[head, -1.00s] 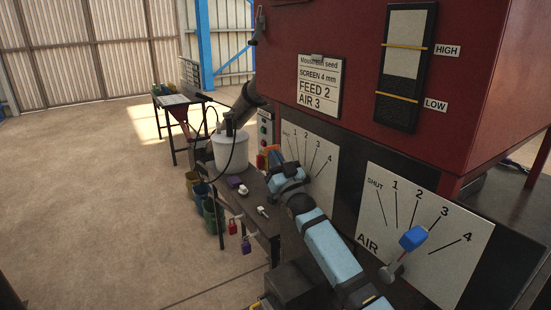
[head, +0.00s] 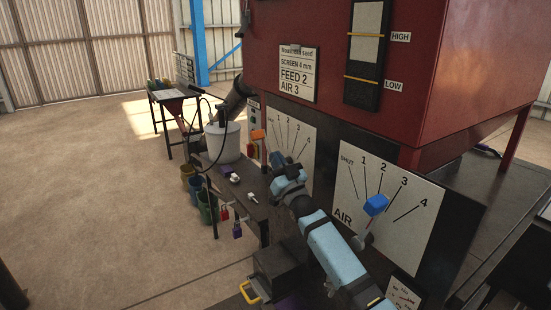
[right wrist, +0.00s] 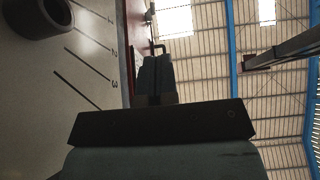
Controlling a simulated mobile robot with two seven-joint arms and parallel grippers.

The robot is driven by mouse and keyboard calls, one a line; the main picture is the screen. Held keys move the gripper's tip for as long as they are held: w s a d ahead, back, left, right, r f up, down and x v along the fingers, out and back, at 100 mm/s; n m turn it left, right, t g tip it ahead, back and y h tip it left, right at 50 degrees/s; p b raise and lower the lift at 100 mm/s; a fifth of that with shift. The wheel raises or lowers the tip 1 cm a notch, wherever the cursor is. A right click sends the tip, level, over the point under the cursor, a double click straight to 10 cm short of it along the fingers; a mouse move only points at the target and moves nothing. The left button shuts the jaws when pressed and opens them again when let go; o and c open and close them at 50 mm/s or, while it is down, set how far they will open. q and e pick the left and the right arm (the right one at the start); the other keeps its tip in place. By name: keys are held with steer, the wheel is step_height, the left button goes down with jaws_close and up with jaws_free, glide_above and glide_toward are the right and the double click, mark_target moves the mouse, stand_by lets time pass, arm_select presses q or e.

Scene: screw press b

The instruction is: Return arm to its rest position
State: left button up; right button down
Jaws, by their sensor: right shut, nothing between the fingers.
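My right arm (head: 333,250), light blue and black, reaches in from the lower right along the red machine's front. Its right gripper (head: 277,159) is shut and empty, in front of the feed dial plate (head: 294,139), to the right of and below the orange lever (head: 258,134), and apart from it. In the right wrist view the shut fingers (right wrist: 157,75) point away from the camera, with nothing held. The blue air lever (head: 375,205) points between 2 and 3 on the air dial plate (head: 402,190). My left gripper is not in view.
A bench (head: 256,211) with a white bucket (head: 222,142) and small items stands left of the arm. Bins (head: 207,205) and padlocks hang at its edge. In the right wrist view a numbered plate (right wrist: 45,80) is close on the left. The floor (head: 90,200) at left is clear.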

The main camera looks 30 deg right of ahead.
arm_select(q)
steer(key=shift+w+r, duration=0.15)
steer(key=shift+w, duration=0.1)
arm_select(e)
steer(key=shift+f, duration=0.1)
stand_by(0.3)
steer(key=s+a+f+n+g+p, duration=0.1)
steer(key=s+a+f+g, duration=0.25)
steer(key=s+f, duration=0.65)
steer(key=s+a+f+g, duration=0.3)
steer(key=s+a+f, duration=0.25)
steer(key=f, duration=0.75)
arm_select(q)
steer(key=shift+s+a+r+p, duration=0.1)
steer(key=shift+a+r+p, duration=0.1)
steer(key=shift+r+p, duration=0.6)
arm_select(e)
steer(key=s+a+f+g, duration=0.2)
steer(key=s+f, duration=0.2)
steer(key=s, duration=0.5)
steer(key=s+a+f+g, duration=0.2)
steer(key=s+f+g, duration=0.1)
steer(key=s, duration=0.6)
steer(key=s+a+f+n+g+y, duration=0.1)
steer(key=s+a+f+g, duration=0.1)
steer(key=s+f, duration=0.4)
steer(key=s, duration=0.3)
steer(key=shift+s+a, duration=0.15)
steer(key=shift+a, duration=0.1)
